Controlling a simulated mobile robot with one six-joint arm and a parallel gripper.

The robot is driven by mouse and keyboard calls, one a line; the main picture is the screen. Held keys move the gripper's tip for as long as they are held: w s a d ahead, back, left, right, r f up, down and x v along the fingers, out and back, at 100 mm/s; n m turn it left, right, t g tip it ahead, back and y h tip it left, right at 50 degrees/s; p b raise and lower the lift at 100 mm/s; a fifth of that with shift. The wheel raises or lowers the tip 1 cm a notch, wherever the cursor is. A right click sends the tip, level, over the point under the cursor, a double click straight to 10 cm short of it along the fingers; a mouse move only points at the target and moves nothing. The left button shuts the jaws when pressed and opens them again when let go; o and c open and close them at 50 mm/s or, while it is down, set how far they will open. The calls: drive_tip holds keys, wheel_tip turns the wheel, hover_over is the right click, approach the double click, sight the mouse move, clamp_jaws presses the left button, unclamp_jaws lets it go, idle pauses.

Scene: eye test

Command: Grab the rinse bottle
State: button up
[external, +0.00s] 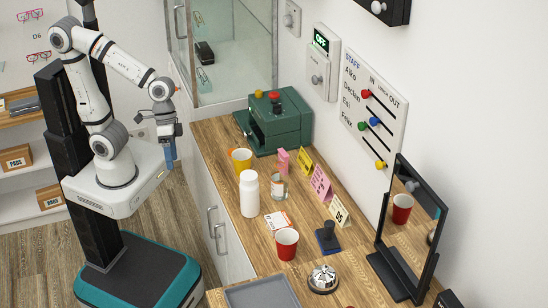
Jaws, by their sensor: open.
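A white bottle with a white cap (249,196), which looks like the rinse bottle, stands upright on the wooden counter (228,128). No label can be read on it. My gripper (169,158) hangs pointing down to the left of the counter, at the end of my raised arm. It is open, with blue showing at its fingers, and holds nothing that I can make out. It is clearly apart from the bottle, which stands to its right and nearer the camera.
A yellow cup (241,161), a small clear glass (279,188) and a red cup (287,243) stand near the bottle. Behind are a green machine (280,130) and small signs (320,182).

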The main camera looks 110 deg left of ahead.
drive_tip(key=w+a+f+n+t+h+b, duration=0.2)
drive_tip(key=w+n+t+h, duration=0.1)
drive_tip(key=w+n, duration=0.65)
drive_tip(key=w+a+f+n+t, duration=0.1)
drive_tip(key=w+a+n+t, duration=0.1)
drive_tip(key=w+a+n, duration=0.1)
drive_tip(key=w+a+n+t+y+b, duration=0.1)
drive_tip(key=w+a+n, duration=0.3)
drive_tip(key=w+a+f+n+t+b, duration=0.1)
drive_tip(key=w+a+n+t, duration=0.1)
drive_tip(key=w+a+n, duration=0.2)
drive_tip(key=shift+a+f+n+t, duration=0.2)
drive_tip(key=shift+f+n+t, duration=0.1)
drive_tip(key=shift+f+n, duration=0.05)
drive_tip(key=w+a+f+n+t+y, duration=0.1)
drive_tip(key=w+a+f+n+y, duration=0.1)
drive_tip(key=a+n, duration=0.35)
drive_tip(key=n+y+b, duration=0.1)
drive_tip(key=n, duration=0.1)
approach(286, 185)
drive_tip(key=w+f, duration=0.2)
drive_tip(key=shift+w+f+t, duration=0.2)
drive_tip(key=shift+w+t, duration=0.2)
drive_tip(key=x, duration=0.5)
drive_tip(key=shift+f, duration=0.1)
